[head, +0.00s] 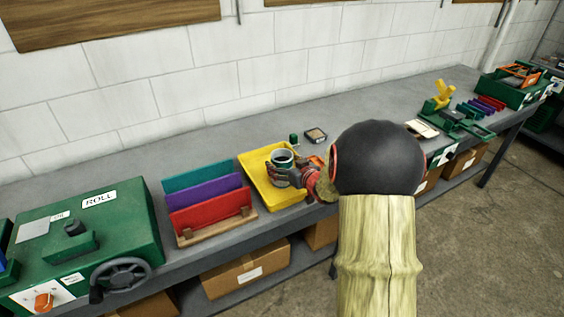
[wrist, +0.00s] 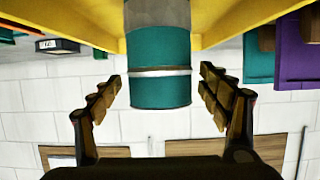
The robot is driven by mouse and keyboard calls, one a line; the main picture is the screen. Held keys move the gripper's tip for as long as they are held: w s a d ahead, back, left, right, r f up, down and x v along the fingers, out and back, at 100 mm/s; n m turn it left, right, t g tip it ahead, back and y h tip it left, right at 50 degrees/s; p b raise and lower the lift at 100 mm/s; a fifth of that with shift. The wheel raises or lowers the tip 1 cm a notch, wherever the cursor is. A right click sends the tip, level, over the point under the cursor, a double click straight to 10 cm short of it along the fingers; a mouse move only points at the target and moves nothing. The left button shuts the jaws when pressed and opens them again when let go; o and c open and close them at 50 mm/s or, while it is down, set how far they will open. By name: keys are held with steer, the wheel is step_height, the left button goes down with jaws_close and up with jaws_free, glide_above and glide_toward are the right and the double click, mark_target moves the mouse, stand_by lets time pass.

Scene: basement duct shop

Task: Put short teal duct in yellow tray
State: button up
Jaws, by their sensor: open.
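The short teal duct (head: 282,158) stands upright at the yellow tray (head: 252,172), within the tray's outline in the head view. It is a teal cylinder with a grey band and an open top. In the wrist view, which is upside down, the duct (wrist: 160,88) rises from the yellow tray (wrist: 222,25). My gripper (wrist: 162,92) is open, with one finger on each side of the duct and visible gaps between. In the head view my gripper (head: 288,178) reaches in from the right and hides part of the duct and tray.
Left of the tray, a wooden rack (head: 218,228) holds teal, purple and red panels. A green machine with a handwheel (head: 121,277) stands farther left. The bench behind is mostly clear.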

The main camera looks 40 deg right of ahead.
steer(key=p+v, duration=0.3)
steer(key=v, duration=0.7)
steer(key=a+r+g+h, duration=0.2)
steer(key=a+r+g, duration=0.1)
steer(key=a+r, duration=0.7)
steer(key=s+a+r+n+g+y, duration=0.1)
steer(key=s+a+g+y, duration=0.1)
steer(key=s+a, duration=0.7)
steer(key=s+a+r+n+g+y, duration=0.1)
steer(key=s+a+g+y, duration=0.2)
steer(key=s+a, duration=0.7)
steer(key=a, duration=0.4)
steer(key=shift+a+r+n, duration=0.2)
steer(key=shift+a+n, duration=0.1)
steer(key=shift+n, duration=0.1)
